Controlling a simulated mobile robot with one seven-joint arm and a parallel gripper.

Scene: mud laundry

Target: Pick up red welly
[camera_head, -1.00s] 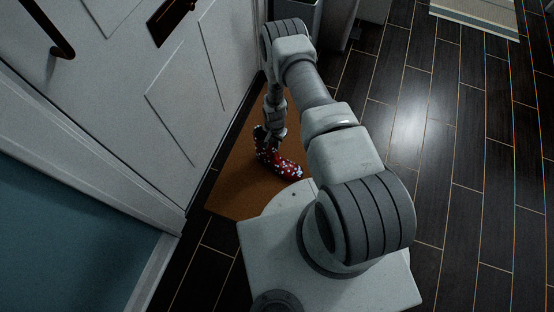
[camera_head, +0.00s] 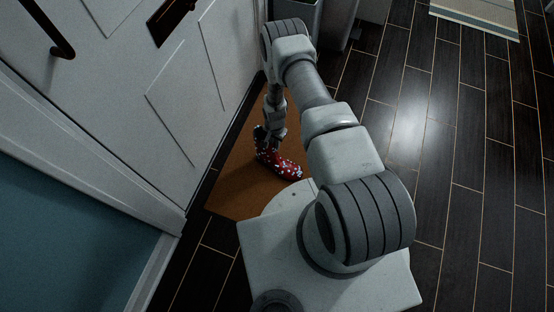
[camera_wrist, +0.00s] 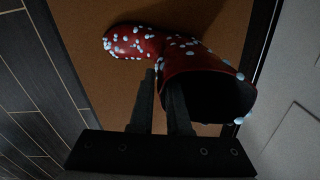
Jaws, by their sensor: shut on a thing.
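The red welly (camera_head: 284,169) with pale spots is on the brown mat, below my gripper in the head view. In the wrist view the welly (camera_wrist: 190,58) has its toe to the upper left and its dark open top to the lower right. My gripper (camera_wrist: 161,80) is shut on the welly, with its fingers at the shaft near the open top. In the head view my gripper (camera_head: 272,143) partly hides the upper part of the welly. I cannot tell whether the sole touches the mat.
The brown mat (camera_head: 235,190) lies along a white panelled door (camera_head: 150,110) on the left. A grey bin-like object (camera_head: 300,25) stands beyond the arm. Dark plank floor (camera_head: 450,180) is clear to the right, with a pale rug (camera_head: 475,15) at the far top right.

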